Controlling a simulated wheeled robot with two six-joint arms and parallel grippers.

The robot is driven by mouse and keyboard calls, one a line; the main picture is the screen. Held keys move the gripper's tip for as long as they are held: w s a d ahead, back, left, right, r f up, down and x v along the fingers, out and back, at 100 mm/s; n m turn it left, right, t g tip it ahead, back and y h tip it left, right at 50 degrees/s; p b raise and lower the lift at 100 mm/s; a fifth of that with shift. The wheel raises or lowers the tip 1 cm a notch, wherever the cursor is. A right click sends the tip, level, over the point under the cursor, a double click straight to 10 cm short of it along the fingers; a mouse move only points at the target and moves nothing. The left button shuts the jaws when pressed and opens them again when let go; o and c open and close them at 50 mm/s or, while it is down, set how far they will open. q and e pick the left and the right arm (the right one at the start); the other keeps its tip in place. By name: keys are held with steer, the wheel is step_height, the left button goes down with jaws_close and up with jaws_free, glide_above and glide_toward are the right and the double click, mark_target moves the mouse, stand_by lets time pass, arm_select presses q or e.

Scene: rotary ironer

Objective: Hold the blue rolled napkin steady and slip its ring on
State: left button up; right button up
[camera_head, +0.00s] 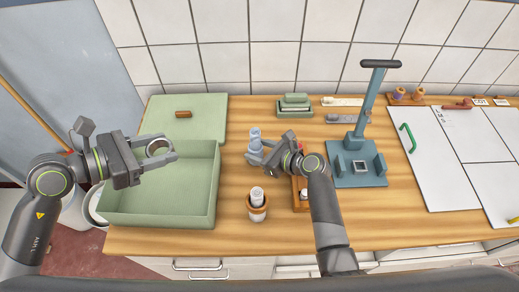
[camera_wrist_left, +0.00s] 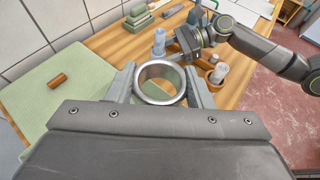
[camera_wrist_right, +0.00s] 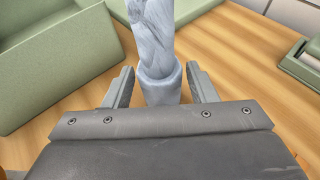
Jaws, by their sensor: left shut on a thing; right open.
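The blue rolled napkin (camera_head: 255,139) stands upright on the wooden counter, its lower end in a blue-grey holder (camera_wrist_right: 162,88). My right gripper (camera_head: 261,157) is open, with its fingers on either side of the holder in the right wrist view. A metal ring (camera_head: 157,147) is in my left gripper (camera_head: 160,156), which is shut on it and holds it in the air above the green box. In the left wrist view the ring (camera_wrist_left: 160,83) sits between both fingers with its opening showing. The ring is apart from the napkin.
The open green box (camera_head: 158,220) is at the left, with a green lid or board (camera_head: 200,112) behind it. A blue-grey press-like stand (camera_head: 360,175) is right of my right arm.

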steer(key=shift+r, duration=0.1)
steer(key=shift+r+p, duration=0.25)
steer(key=shift+p, duration=0.35)
steer(key=c, duration=0.5)
stand_by(0.9)
